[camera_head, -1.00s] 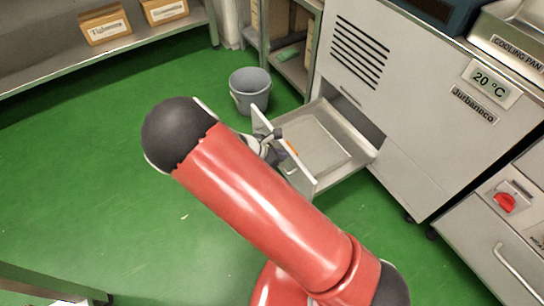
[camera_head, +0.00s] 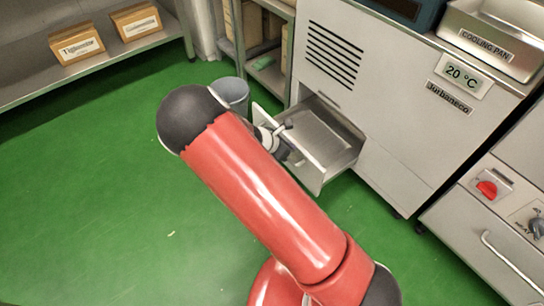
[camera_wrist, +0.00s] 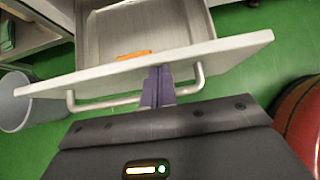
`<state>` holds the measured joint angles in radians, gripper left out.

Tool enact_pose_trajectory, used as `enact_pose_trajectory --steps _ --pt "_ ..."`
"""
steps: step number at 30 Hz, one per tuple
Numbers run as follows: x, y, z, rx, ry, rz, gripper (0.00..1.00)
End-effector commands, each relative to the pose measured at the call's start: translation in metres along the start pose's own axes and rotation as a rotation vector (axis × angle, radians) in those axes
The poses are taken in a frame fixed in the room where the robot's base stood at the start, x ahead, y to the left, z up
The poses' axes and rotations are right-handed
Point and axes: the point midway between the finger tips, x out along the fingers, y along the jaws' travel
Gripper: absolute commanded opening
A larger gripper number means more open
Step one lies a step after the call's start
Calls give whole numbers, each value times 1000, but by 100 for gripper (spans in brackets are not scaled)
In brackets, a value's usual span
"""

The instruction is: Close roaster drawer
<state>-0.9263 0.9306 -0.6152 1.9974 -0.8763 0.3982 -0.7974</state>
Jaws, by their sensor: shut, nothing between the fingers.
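The roaster drawer (camera_head: 322,142) is a grey metal tray, pulled part way out of the low front of the roaster (camera_head: 385,90). In the wrist view, the drawer's front panel (camera_wrist: 215,52) runs across the picture, with a bar handle (camera_wrist: 110,104) on its outer face. My gripper (camera_wrist: 158,75) is shut and empty, its fingers together at the middle of the handle and close to the panel. I cannot tell whether the tips touch it. In the head view my gripper (camera_head: 284,138) is at the drawer front, partly hidden by my arm. An orange piece (camera_wrist: 134,55) lies inside the drawer.
A grey bucket (camera_head: 232,93) stands on the green floor left of the drawer. A shelf with labelled boxes (camera_head: 77,44) is at the upper left. A cabinet with a red knob (camera_head: 487,188) stands at the right. The floor at left is clear.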

Motion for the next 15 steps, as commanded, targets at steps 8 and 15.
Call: enact_pose_trajectory --steps 8,15 --pt "58 -2 56 6 -2 -5 0" --pt "96 -1 96 4 -1 -3 0"
